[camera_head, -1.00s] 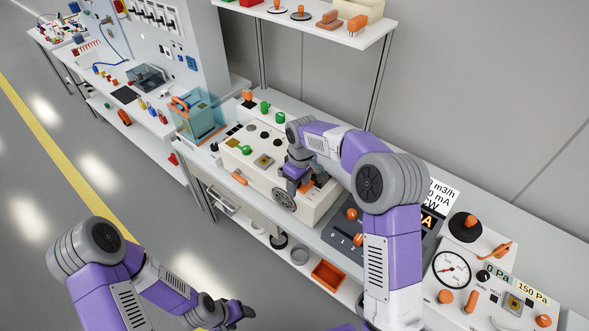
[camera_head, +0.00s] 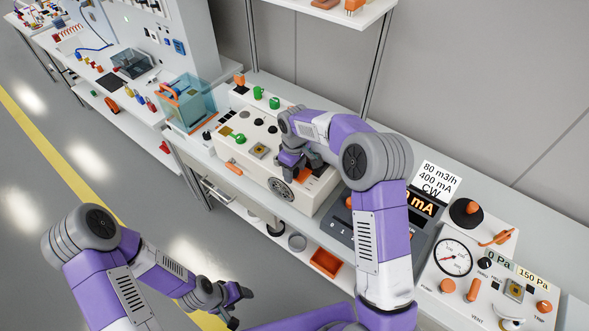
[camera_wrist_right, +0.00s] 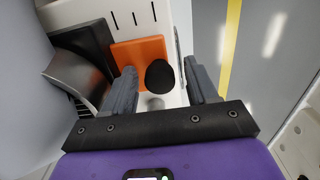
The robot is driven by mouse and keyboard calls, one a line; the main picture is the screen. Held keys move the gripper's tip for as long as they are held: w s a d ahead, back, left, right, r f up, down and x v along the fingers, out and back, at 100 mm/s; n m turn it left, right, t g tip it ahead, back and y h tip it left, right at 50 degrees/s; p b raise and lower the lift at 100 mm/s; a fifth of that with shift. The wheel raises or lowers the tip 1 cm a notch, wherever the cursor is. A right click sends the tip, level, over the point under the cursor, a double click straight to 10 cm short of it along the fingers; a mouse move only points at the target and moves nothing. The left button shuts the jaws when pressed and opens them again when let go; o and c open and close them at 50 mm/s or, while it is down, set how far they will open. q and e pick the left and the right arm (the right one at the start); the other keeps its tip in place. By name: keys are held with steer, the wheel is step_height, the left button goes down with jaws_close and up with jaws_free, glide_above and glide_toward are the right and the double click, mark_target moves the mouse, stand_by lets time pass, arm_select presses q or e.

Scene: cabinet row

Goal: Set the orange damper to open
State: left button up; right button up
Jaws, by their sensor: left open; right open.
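An orange plate (camera_wrist_right: 138,55), which looks like the orange damper, shows on the white unit in the right wrist view. A round black knob (camera_wrist_right: 160,76) is in front of the plate's right edge. My right gripper (camera_wrist_right: 163,88) is open, with one finger on each side of the knob; I cannot tell whether either touches it. My left gripper (camera_head: 243,304) is open and empty, low over the floor.
A black plate (camera_wrist_right: 88,48) and a curved metal part (camera_wrist_right: 78,78) lie left of the orange plate. Green knobs (camera_head: 258,91) and a glass box (camera_head: 190,103) are farther left. A gauge panel (camera_head: 453,257) stands at right. A shelf (camera_head: 335,12) overhangs the bench.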

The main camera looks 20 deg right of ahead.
jaws_close()
steer(key=shift+a, duration=0.1)
steer(key=s+a, duration=0.4)
steer(key=a, duration=0.1)
stand_by(0.3)
jaws_free()
steer(key=shift+r, duration=0.1)
